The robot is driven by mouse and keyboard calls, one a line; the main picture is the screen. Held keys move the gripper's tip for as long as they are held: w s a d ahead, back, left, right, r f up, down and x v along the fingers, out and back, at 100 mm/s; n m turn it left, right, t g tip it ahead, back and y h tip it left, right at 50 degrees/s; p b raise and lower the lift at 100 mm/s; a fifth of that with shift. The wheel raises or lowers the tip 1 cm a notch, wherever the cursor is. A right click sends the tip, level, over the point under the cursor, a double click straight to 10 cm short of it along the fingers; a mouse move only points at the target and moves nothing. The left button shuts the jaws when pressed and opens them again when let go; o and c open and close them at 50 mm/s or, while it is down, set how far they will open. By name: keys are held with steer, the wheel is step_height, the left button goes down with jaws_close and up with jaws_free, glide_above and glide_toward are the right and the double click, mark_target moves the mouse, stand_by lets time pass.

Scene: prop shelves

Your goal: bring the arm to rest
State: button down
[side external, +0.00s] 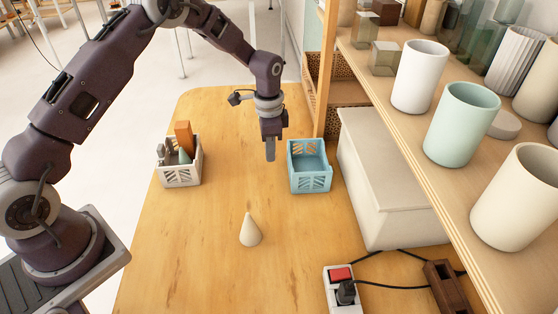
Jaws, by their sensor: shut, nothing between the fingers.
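My gripper (270,150) points down above the wooden table (205,255), between the white basket and the blue basket. Its fingers are shut with nothing between them. The arm reaches in from the left and bends down at the wrist. The blue basket (310,182) stands just right of the gripper and looks empty. The white basket (180,176) stands to the left and holds an orange block (184,136), a green cone-like piece (185,157) and grey pieces. A cream cone (250,231) stands upright on the table, nearer the camera.
A shelf with several cups, including a mint one (461,125), overhangs the right side. A pale lidded box (388,185) stands below it. A power strip (342,288) with a red switch and black cables lies at the front right. The left front of the table is clear.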

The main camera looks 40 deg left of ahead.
steer(key=s+r+n+t, duration=0.1)
steer(key=s+r, duration=0.3)
steer(key=r, duration=0.7)
steer(key=s+r+n+t, duration=0.15)
steer(key=s+r, duration=0.35)
steer(key=r, duration=0.5)
steer(key=s+d+r+n+t, duration=0.1)
steer(key=s+r+n, duration=0.1)
steer(key=s, duration=1)
steer(key=s+d+r+n+t, duration=0.1)
steer(key=s+r+n+t, duration=0.1)
steer(key=s, duration=1)
steer(key=shift+r+n, duration=0.6)
steer(key=shift+n, duration=0.35)
